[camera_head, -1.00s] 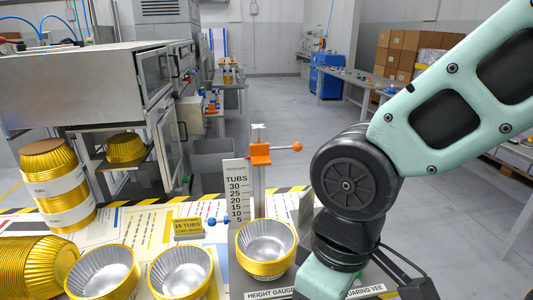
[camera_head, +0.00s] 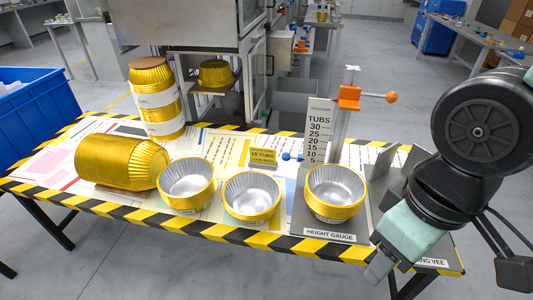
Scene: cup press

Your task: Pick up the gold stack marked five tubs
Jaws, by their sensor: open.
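Several gold foil tub stacks are on the table. One short stack (camera_head: 336,192) stands on the height gauge plate. Two more short stacks, a left one (camera_head: 187,184) and a middle one (camera_head: 252,196), stand upright to its left with silver insides showing. Their small front labels are too small to read, so I cannot tell which is marked five tubs. My gripper (camera_head: 378,270) is at the lower right, beyond the table's front edge in the picture, apart from all stacks. It is open and empty; its fingers are hard to make out.
A long gold stack (camera_head: 120,163) lies on its side at the left. A tall wrapped stack (camera_head: 157,100) stands behind it. The height gauge scale (camera_head: 318,130) with an orange slider (camera_head: 349,98) rises behind the right stack. A yellow sign (camera_head: 262,157) reads 15 tubs. A blue bin (camera_head: 30,105) is at left.

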